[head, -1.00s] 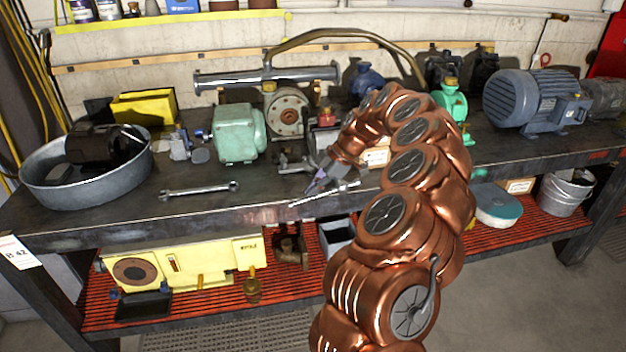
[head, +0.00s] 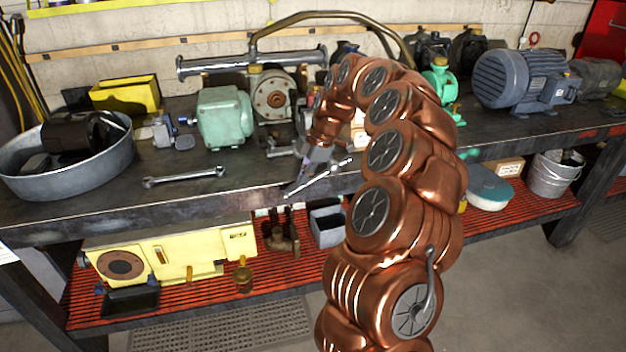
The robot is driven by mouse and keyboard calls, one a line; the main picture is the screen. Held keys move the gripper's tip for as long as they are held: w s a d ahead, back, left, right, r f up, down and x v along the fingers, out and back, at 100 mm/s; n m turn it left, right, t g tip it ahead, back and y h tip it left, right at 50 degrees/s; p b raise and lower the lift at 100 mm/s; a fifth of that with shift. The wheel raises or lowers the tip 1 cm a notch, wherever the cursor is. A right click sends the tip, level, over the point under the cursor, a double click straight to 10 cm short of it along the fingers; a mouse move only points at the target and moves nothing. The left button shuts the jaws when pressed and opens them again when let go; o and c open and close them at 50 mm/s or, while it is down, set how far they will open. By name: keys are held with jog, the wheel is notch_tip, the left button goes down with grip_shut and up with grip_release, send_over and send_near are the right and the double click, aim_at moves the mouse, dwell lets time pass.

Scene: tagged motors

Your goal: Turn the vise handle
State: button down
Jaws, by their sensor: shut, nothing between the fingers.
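Nothing shows between the fingers.
A wrench (head: 185,177) lies on the bench left of the vise. A metal basin (head: 108,170), a green motor (head: 224,117) and a large grey motor (head: 520,78) stand on the bench. A lower red shelf (head: 200,308) holds a yellow machine (head: 170,262).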

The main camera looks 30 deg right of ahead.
jog(key=f+h, duration=0.1)
jog(key=h+b, duration=0.1)
jog(key=f+g+h+b, duration=0.1)
jog(key=shift+s+d+f, duration=0.1)
jog(key=shift+d+f, duration=0.15)
jog(key=shift+f, duration=0.1)
jog(key=s+d+f+n+g+h+b, duration=0.1)
jog(key=d+f+g+h, duration=0.2)
jog(key=h, duration=0.5)
jog(key=shift+s+d+f+h, duration=0.2)
jog(key=shift+d+f+h, duration=0.2)
jog(key=shift+d+f, duration=0.2)
jog(key=a+f+v, duration=0.2)
jog(key=v, duration=1)
jog(key=shift+w+a+r, duration=0.2)
jog(key=shift+a+r, duration=0.05)
jog(key=shift+a, duration=0.05)
